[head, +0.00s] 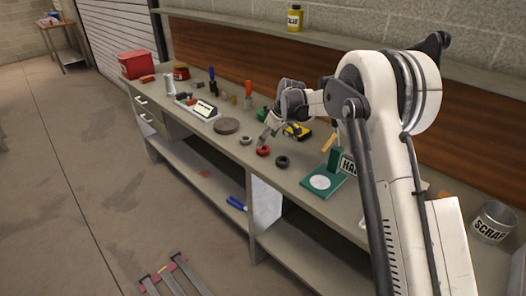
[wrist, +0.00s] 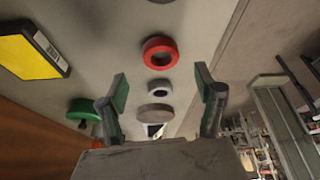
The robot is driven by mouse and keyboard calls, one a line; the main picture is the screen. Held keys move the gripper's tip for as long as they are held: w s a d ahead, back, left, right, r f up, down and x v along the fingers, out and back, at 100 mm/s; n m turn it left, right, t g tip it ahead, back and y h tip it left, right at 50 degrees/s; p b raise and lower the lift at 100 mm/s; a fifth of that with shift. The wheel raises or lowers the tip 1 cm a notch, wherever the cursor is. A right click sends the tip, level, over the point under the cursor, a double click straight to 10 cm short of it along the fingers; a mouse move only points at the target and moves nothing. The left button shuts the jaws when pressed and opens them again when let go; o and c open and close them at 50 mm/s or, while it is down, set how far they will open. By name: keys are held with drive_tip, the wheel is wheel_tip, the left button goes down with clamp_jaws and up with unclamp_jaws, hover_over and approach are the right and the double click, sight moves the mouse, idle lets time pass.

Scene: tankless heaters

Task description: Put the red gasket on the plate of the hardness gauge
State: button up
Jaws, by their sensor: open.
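The red gasket (head: 263,151) lies flat on the bench, between a grey ring (head: 245,141) and a black ring (head: 282,162). In the wrist view the red gasket (wrist: 160,53) shows past my fingertips, roughly centred between them, with nothing held. My gripper (head: 268,134) is open above the bench, close to the red gasket; I cannot tell the exact gap. It also shows in the wrist view (wrist: 162,88) with its fingers spread. The hardness gauge (head: 334,160) has a green base with a bare white round plate (head: 320,182); my arm partly hides its label.
A yellow and black item (head: 297,131) lies behind the rings. A brown disc (head: 227,126), a display device (head: 204,110) and a red box (head: 136,64) stand farther left. A scrap bin (head: 493,222) is at right. Bench front edge runs near the rings.

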sight(263, 148)
drive_tip(key=shift+x, duration=2.8)
drive_tip(key=shift+s, duration=0.15)
drive_tip(key=shift+c, duration=0.5)
drive_tip(key=c, duration=1.2)
drive_tip(key=shift+c, duration=0.2)
drive_tip(key=shift+r, duration=0.2)
